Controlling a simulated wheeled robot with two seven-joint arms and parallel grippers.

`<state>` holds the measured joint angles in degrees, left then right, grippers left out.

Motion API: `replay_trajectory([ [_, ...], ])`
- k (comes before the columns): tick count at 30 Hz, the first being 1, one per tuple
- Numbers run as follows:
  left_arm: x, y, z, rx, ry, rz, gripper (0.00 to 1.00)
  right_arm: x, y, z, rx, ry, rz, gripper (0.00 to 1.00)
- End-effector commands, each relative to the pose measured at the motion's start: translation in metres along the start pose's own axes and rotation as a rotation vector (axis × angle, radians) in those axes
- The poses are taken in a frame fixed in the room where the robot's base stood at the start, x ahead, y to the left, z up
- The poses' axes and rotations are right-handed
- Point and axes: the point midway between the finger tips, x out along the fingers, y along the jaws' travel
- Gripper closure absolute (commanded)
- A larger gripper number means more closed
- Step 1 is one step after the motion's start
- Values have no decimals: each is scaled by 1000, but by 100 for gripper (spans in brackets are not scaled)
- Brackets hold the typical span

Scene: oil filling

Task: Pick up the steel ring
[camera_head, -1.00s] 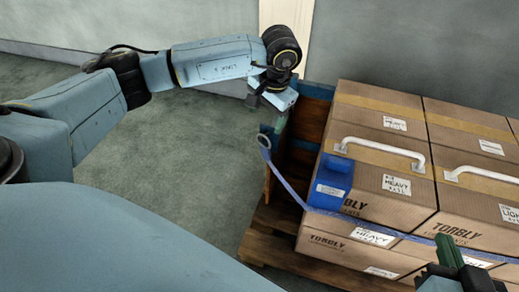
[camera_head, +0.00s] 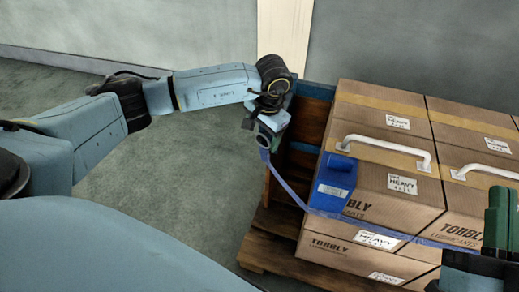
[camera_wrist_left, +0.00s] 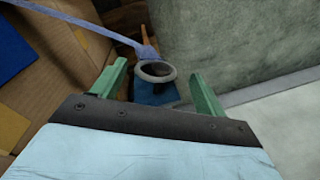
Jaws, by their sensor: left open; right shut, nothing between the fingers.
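The steel ring (camera_head: 263,141) is a small grey loop at the end of a blue strap (camera_head: 286,187), at the left side of the pallet stack. In the left wrist view the ring (camera_wrist_left: 156,71) shows between the tips of my open green fingers, with a gap on each side. My left gripper (camera_head: 270,126) is open just above and around the ring in the head view, with nothing gripped. My right gripper (camera_head: 500,215) is shut and empty at the right edge, in front of the boxes.
Cardboard boxes (camera_head: 389,205) with white handles stand on a wooden pallet (camera_head: 265,241). A blue block (camera_head: 334,184) sits on the near box's corner, where the strap passes. Blue and brown boards stand behind the ring. The floor to the left is clear.

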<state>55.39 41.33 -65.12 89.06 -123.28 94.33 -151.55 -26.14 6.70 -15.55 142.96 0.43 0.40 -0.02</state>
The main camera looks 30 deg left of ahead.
Motion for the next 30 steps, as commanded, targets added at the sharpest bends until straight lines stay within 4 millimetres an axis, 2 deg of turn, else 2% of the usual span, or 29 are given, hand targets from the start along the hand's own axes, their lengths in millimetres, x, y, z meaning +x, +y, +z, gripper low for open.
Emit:
replay_trajectory([
  [3, 16, 1, 0, -1, -1, 0, 27, -3, -1, -9, 2, 113, -4, 100],
  [9, 37, 2, 0, 0, 0, 1, 27, -10, -2, -25, 2, 272, -7, 100],
  [13, 43, 1, 0, 0, 0, -1, 27, -12, -2, -30, 2, 322, -7, 100],
  [21, 43, 1, 0, 0, 1, -1, 27, -13, -2, -33, 2, 332, -8, 100],
  [30, 43, 0, 0, 0, 1, -1, 66, -13, -2, -32, 2, 331, -7, 100],
])
